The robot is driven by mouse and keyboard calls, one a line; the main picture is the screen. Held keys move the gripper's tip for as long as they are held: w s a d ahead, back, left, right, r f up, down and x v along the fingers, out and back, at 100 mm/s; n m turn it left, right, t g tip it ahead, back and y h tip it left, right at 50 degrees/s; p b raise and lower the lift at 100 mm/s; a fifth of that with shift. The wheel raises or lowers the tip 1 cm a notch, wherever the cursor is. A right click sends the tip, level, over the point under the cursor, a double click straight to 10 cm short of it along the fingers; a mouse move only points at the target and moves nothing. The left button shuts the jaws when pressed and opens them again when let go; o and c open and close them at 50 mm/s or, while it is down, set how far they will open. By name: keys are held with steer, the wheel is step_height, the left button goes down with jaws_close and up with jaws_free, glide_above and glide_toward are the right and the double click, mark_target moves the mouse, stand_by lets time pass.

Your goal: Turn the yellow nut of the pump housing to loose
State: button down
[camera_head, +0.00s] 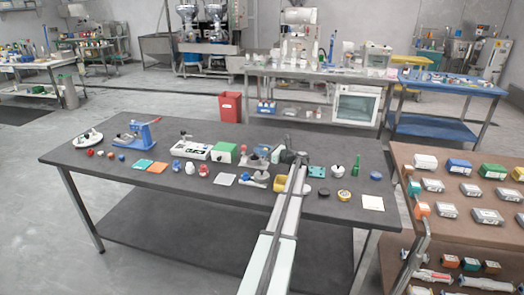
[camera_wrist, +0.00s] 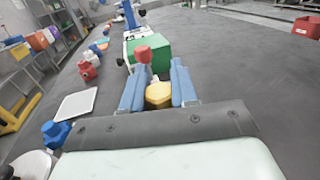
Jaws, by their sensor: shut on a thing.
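In the wrist view a yellow, faceted nut (camera_wrist: 158,96) sits between the two blue fingers of my gripper (camera_wrist: 159,76). The fingers lie along its left and right sides and are shut on it. The housing under the nut is hidden by the fingers and the gripper body. A red knob (camera_wrist: 143,53) shows just beyond the nut, in front of a green block (camera_wrist: 153,48). In the head view my gripper (camera_head: 277,156) is low over the dark table, right of the green block (camera_head: 226,152). The nut cannot be made out there.
The dark table (camera_head: 130,195) holds many small parts. A white square plate (camera_wrist: 77,104) and a blue valve part (camera_wrist: 55,133) lie left of my gripper in the wrist view. The table's right side is bare there. A brown bench (camera_head: 455,228) with several boxes stands at the right.

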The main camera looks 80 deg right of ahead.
steer(key=shift+a+r+n+t+y, duration=0.15)
steer(key=shift+n+t+y, duration=0.15)
steer(key=shift+n+y, duration=1.1)
steer(key=shift+m+y, duration=0.3)
